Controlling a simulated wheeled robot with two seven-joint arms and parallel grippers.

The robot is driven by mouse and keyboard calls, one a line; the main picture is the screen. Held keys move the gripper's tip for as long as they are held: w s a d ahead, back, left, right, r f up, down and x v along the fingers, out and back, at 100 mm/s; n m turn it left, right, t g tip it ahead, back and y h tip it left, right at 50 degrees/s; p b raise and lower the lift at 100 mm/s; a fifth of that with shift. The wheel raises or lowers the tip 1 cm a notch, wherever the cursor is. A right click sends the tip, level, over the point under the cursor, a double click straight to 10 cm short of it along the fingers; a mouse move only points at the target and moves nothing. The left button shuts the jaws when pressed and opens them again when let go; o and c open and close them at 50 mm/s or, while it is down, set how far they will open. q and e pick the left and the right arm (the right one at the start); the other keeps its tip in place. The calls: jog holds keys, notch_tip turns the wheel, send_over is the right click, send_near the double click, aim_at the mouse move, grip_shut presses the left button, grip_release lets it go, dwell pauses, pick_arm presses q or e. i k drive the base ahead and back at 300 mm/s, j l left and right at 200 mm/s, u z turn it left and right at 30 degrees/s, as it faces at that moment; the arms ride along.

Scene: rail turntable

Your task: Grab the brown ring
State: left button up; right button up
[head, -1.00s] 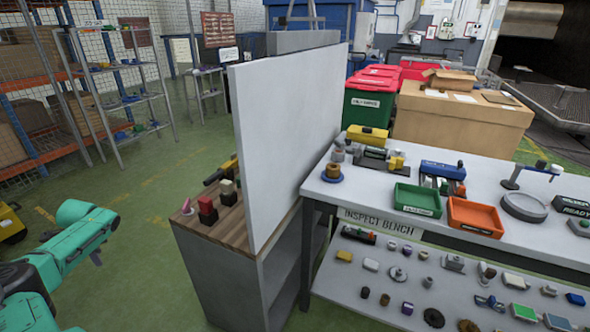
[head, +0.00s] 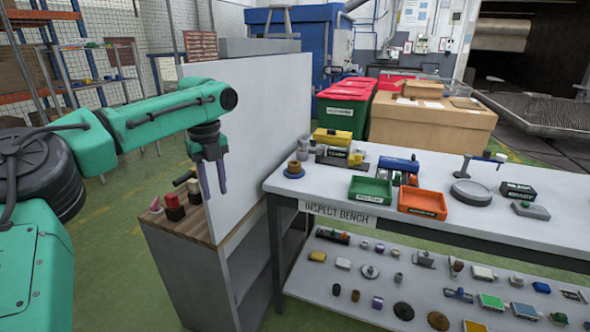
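My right gripper is out of view.
The white panel (head: 265,95) stands on a wood-topped cabinet (head: 190,228) left of the bench (head: 320,190). Green (head: 370,188) and orange (head: 423,203) trays and a yellow-topped device (head: 333,137) are right of the ring. The bench's front left corner is clear.

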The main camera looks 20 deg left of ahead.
aim_at(293, 167)
jog(key=i, duration=1.45)
